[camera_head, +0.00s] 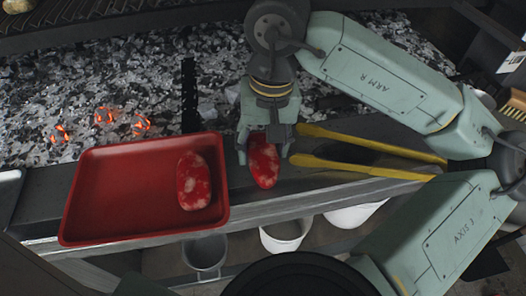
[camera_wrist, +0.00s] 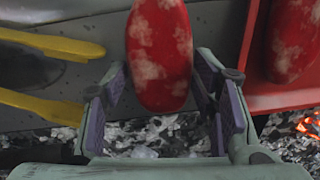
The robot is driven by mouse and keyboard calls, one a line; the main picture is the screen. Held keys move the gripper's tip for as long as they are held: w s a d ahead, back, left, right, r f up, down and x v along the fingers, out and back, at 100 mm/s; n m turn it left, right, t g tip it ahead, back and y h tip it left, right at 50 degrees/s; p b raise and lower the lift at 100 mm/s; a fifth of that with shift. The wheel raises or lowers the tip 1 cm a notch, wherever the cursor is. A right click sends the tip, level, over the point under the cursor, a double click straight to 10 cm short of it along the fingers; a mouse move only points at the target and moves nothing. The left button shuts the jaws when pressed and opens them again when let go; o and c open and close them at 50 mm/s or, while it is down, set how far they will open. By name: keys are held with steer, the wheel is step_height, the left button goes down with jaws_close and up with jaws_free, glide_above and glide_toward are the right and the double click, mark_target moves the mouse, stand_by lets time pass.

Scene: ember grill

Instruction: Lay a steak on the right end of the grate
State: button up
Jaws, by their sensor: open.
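One red, marbled steak (camera_head: 264,165) is just right of the red tray, at the counter ledge, with my gripper (camera_head: 263,152) over its upper end. In the wrist view the steak (camera_wrist: 160,50) reaches between my open fingers (camera_wrist: 163,88), with a gap visible on both sides. I cannot tell whether it touches the ledge. A second steak (camera_head: 194,181) lies in the red tray (camera_head: 115,190), toward its right side; it shows partly at the right of the wrist view (camera_wrist: 295,40). Dark grate bars (camera_head: 70,14) show along the top left; the right end is not clear.
Grey coals and ash (camera_head: 60,80) fill the bed behind the ledge, with glowing embers (camera_head: 103,117) at left. Yellow tongs (camera_head: 365,168) lie right of my gripper. White pots (camera_head: 285,234) stand below the ledge.

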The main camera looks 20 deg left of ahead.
steer(key=shift+f, duration=0.1)
steer(key=shift+c, duration=0.2)
steer(key=c, duration=1)
